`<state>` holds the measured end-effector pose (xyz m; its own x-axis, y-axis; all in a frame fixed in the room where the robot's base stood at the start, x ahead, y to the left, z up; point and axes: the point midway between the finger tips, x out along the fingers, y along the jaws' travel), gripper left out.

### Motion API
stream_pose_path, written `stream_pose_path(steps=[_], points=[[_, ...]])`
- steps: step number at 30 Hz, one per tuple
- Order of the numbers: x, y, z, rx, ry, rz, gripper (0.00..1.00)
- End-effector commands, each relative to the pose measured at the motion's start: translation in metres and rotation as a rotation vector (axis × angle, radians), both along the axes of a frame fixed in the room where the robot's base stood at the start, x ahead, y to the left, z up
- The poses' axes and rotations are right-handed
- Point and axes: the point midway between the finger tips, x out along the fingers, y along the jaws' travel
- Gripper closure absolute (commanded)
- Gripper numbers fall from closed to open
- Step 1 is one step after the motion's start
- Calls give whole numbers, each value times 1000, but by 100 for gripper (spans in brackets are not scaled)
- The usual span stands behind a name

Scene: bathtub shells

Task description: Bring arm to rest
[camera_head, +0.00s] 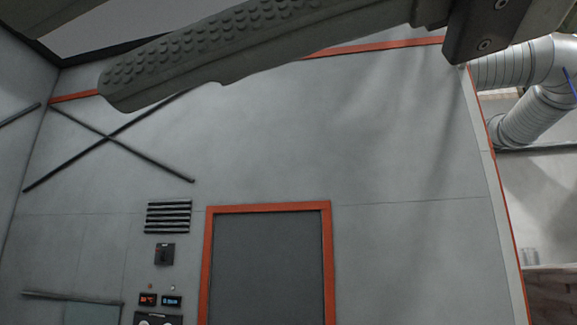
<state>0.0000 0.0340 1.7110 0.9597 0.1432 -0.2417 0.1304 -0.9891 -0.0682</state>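Part of my gripper (215,55) crosses the top of the head camera view, very close to the lens. One long grey finger with a bumpy pad shows, its tip at the upper left and its dark mount (490,32) at the upper right. A second finger cannot be made out, so the opening between the fingers is hidden. Nothing is seen held against the visible pad. The rest of my arm is outside the picture.
A grey wall panel (400,130) with orange trim fills the background. It has an orange-framed dark door or window (265,265), a vent (168,216), small displays (160,299) and crossed dark bars (108,138). Silvery ducts (520,85) stand at the right. No bathtub shell is in view.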

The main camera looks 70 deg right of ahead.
Motion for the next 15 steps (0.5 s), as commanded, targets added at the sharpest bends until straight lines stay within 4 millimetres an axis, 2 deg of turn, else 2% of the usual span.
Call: stream_pose_path(steps=[1,6,11,15], points=[[30,-2,-13,1,54,-8,73],[118,-8,-67,-2,204,-36,73],[185,-15,-138,-16,346,-60,73],[227,-20,-213,-34,469,-78,73]])
